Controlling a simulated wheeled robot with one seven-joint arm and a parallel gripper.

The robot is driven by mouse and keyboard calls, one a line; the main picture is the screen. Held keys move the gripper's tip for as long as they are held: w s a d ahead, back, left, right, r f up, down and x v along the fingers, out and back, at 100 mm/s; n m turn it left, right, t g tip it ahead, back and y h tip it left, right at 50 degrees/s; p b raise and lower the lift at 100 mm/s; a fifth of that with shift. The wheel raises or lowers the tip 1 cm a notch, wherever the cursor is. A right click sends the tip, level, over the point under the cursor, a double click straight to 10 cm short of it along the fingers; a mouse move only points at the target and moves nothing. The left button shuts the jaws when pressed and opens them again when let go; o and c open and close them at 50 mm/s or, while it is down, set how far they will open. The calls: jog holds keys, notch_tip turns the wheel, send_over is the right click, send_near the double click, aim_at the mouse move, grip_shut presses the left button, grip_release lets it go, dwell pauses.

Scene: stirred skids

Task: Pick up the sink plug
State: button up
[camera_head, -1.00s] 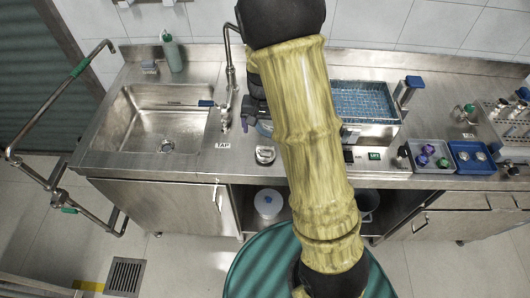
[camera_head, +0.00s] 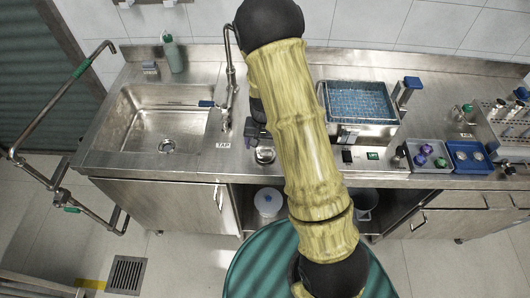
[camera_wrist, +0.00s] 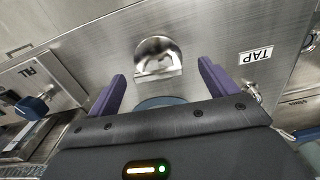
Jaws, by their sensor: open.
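The sink plug (camera_head: 264,155) appears to be the round shiny metal piece lying on the steel counter, right of the sink and near the TAP label. In the wrist view the round metal piece (camera_wrist: 155,50) lies ahead of the fingertips, roughly centred between them. My gripper (camera_wrist: 161,70) is open, with two purple fingers spread apart and nothing held between them. In the head view my gripper (camera_head: 256,135) is just behind the plug, partly hidden by my arm. Whether the fingertips touch the counter cannot be told.
The sink basin (camera_head: 128,112) with its drain (camera_head: 167,146) is to the left. The tap (camera_head: 228,75) stands close by. A wire basket bath (camera_head: 352,137) and trays (camera_head: 430,167) stand to the right. A teal round thing (camera_wrist: 160,102) is partly hidden behind my gripper.

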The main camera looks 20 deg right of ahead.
aim_at(265, 147)
jog(key=shift+d+f+p, duration=0.1)
jog(key=shift+f+p, duration=0.3)
jog(key=shift+f, duration=1.5)
jog(key=c, duration=1)
jog(key=shift+r, duration=0.1)
notch_tip(265, 147, up, 10)
jog(key=shift+f+b, duration=0.1)
jog(key=shift+b, duration=0.7)
